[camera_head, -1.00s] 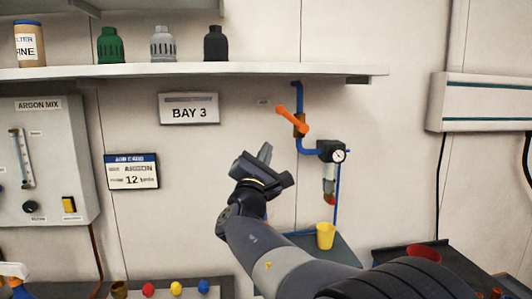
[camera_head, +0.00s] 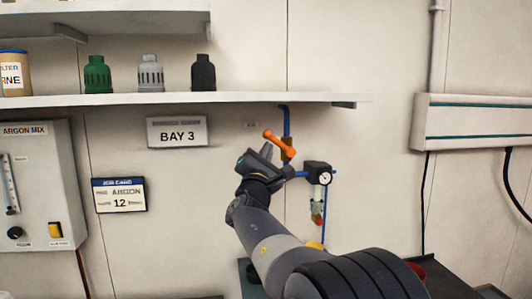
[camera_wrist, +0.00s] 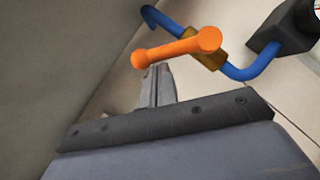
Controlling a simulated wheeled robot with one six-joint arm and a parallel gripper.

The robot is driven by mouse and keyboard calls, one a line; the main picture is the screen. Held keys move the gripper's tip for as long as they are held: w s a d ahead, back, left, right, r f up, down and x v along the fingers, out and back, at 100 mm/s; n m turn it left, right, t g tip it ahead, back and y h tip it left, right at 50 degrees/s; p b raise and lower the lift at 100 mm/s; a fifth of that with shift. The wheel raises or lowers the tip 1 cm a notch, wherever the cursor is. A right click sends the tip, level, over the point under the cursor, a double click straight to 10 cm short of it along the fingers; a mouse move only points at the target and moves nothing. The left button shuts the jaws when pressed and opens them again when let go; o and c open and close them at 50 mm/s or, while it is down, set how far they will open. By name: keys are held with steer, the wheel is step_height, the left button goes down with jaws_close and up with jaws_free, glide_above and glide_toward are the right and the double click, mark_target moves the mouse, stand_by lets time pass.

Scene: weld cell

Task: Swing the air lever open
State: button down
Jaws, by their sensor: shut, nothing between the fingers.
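The orange air lever (camera_head: 279,143) slants down to the right on a brass valve (camera_head: 288,157) in a blue pipe (camera_head: 286,120) on the wall. In the wrist view the lever (camera_wrist: 178,48) lies across the brass valve (camera_wrist: 211,58), just beyond my fingertips. My gripper (camera_head: 266,153) is shut and empty, close to the lever's left and lower side. In the wrist view its fingers (camera_wrist: 155,80) point up toward the lever's left end. Whether they touch it I cannot tell. My gripper partly hides the valve's lower left in the head view.
A regulator with a gauge (camera_head: 318,174) hangs right of the valve. A BAY 3 sign (camera_head: 178,132) and a job card (camera_head: 119,195) are left on the wall. A wall unit (camera_head: 475,122) is at right.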

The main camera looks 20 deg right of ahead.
mark_target(271, 138)
steer(key=shift+r+m+g, duration=0.4)
steer(key=shift+r+m, duration=0.05)
steer(key=shift+m, duration=0.35)
steer(key=shift+s+d+r+m+g+h+p, duration=0.1)
steer(key=shift+r+m+g+h+p, duration=0.25)
steer(key=shift+m, duration=0.3)
steer(key=shift+d+r+m+g+h+p, duration=0.1)
steer(key=shift+r+m+g+h+p, duration=0.1)
steer(key=shift+r+m+g, duration=0.3)
steer(key=shift+d+r+m+g+p, duration=0.2)
steer(key=shift+m+g+p, duration=0.1)
steer(key=shift+m, duration=0.35)
steer(key=shift+d+r+m+g+p, duration=0.1)
steer(key=shift+r+m+g+p, duration=0.15)
steer(key=shift+m, duration=0.35)
steer(key=m, duration=0.1)
steer(key=d+r+m+g+p, duration=0.1)
steer(key=d+m+g+y+p, duration=0.1)
steer(key=m, duration=0.1)
steer(key=shift+s+d+r, duration=0.15)
steer(key=shift+s+r, duration=0.15)
steer(key=shift+r, duration=0.05)
steer(key=shift+d+r, duration=0.15)
steer(key=shift+r, duration=0.05)
